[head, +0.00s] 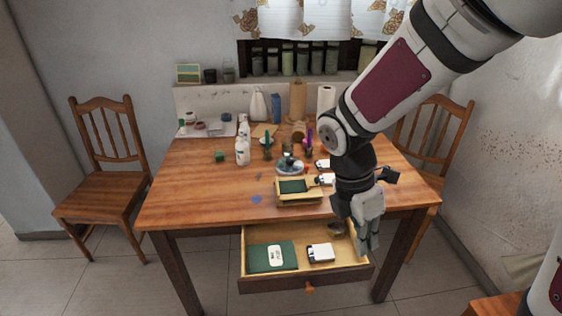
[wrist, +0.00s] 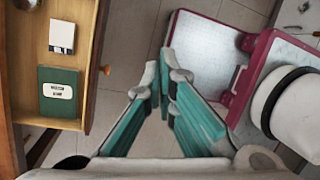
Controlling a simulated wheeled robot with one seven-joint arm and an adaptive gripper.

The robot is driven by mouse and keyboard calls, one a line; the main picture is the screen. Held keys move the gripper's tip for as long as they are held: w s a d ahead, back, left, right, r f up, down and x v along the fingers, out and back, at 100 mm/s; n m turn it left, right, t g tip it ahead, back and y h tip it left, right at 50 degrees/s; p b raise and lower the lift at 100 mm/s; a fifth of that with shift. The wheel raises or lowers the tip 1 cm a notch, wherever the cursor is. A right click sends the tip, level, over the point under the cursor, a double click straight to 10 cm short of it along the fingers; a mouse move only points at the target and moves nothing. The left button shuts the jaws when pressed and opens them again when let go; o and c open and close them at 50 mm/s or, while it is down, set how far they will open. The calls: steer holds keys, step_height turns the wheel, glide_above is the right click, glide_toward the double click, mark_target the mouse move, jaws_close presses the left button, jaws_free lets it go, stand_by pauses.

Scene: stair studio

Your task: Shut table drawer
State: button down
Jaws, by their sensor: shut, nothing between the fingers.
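The wooden table (head: 200,190) has its drawer (head: 300,284) pulled out towards me, open. An orange-brown knob (head: 310,289) is on the middle of the drawer front; it also shows in the wrist view (wrist: 106,70). Inside lie a green book (head: 272,257) with a white label and a small white-and-black box (head: 320,253); a dark object (head: 337,228) is partly hidden. My gripper (head: 368,248) is shut and empty, and overlaps the drawer's right end in the head view. In the wrist view its teal fingers (wrist: 163,85) are apart from the drawer front, over floor.
Wooden chairs stand left (head: 105,165) and right (head: 440,130). Floor in front of the drawer is clear.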

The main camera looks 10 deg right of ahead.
steer(key=w+a+f+n+g+y+b, duration=0.1)
steer(key=w+a+f+n, duration=0.1)
steer(key=f+n, duration=0.5)
steer(key=w+a+f+n+g+y, duration=0.1)
steer(key=a+f+n, duration=0.4)
steer(key=f, duration=1.4)
steer(key=shift+w+n+y+b, duration=0.4)
steer(key=shift+w+n, duration=0.25)
steer(key=shift+n, duration=0.95)
